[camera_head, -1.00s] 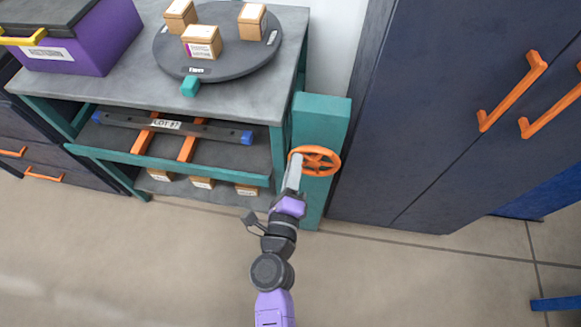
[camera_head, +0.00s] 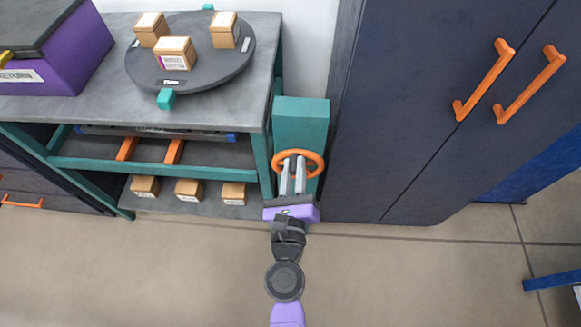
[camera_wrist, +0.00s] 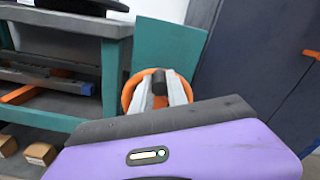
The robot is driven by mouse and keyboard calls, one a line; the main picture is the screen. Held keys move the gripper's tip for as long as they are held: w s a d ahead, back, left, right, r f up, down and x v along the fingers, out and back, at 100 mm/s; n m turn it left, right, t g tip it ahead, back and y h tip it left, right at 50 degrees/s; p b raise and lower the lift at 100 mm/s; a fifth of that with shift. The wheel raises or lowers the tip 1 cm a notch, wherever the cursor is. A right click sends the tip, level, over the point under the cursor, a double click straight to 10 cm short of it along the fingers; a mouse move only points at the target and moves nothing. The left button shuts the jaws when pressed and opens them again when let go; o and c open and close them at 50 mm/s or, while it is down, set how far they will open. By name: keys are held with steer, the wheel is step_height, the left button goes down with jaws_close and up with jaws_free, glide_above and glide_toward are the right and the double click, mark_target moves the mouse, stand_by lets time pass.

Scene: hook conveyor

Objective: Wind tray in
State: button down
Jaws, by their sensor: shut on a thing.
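The orange handwheel (camera_head: 315,157) is mounted on a teal post (camera_head: 301,115) at the right end of the workbench. My gripper (camera_head: 293,172) reaches it from the front. In the wrist view its fingers (camera_wrist: 160,88) are closed around a dark knob (camera_wrist: 159,80) on the wheel's rim. The orange rim shows behind the fingers. On the bench's middle shelf, a dark bar with blue ends (camera_head: 150,132), which may be the tray, lies mostly hidden under the tabletop edge. Two orange rails (camera_head: 173,150) run forward from it. I cannot see how far back it extends.
A dark turntable (camera_head: 190,75) with three small boxes stands on the bench, beside a purple bin (camera_head: 60,65). Boxes (camera_head: 187,190) sit on the low shelf. A dark cabinet (camera_head: 400,150) with orange handles stands close on the right. The floor in front is clear.

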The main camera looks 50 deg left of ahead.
steer(key=shift+w+d+f+m, duration=0.1)
steer(key=shift+w+d+m, duration=0.1)
steer(key=shift+m, duration=0.1)
steer(key=c, duration=1.3)
jaws_free()
steer(key=shift+s, duration=0.1)
steer(key=v, duration=0.7)
steer(key=shift+s+d+b, duration=0.25)
steer(key=shift+b, duration=0.2)
